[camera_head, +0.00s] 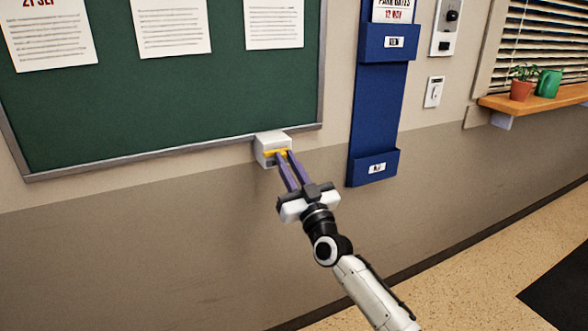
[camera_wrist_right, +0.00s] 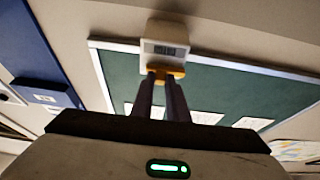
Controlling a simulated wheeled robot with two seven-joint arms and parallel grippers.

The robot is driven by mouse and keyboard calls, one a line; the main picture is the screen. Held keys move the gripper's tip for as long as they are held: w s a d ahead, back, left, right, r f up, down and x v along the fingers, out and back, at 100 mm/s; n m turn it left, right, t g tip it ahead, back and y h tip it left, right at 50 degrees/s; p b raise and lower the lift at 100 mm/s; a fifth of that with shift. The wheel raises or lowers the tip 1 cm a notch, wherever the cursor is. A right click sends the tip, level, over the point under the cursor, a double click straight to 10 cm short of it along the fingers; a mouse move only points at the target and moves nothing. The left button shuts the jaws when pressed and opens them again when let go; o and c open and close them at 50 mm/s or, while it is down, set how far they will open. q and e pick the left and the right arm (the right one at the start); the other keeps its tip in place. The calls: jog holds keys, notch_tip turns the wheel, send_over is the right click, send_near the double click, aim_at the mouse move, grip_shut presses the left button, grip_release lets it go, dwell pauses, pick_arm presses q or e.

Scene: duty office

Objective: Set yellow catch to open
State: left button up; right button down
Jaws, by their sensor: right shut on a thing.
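The yellow catch (camera_head: 270,154) is on a small white box (camera_head: 271,142) on the wall at the lower edge of the green board. My right gripper (camera_head: 281,155) reaches up to it, and its two long purple-grey fingers are shut on the catch. In the right wrist view the catch (camera_wrist_right: 174,72) shows at the fingertips (camera_wrist_right: 164,76), below the box (camera_wrist_right: 165,33). A grey label or window shows on the box there, too small to read. The fingers hide part of the catch, and I cannot tell its setting. My left gripper is not in view.
The green board (camera_head: 190,110) with several papers fills the upper left. A blue wall holder (camera_head: 375,120) hangs to the right of the box, with a light switch (camera_head: 433,92) beyond it. A wooden shelf (camera_head: 540,99) bears a potted plant and a green can. The wall below the board is clear.

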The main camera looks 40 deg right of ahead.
jog(key=shift+d, duration=0.25)
jog(key=c, duration=1.7)
grip_release()
jog(key=shift+s+d, duration=0.1)
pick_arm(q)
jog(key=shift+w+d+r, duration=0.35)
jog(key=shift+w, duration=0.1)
pick_arm(e)
jog(key=shift+s+f, duration=0.15)
jog(key=shift+s, duration=0.05)
jog(key=v, duration=0.9)
jog(key=shift+s+f, duration=0.15)
jog(key=shift+s, duration=0.25)
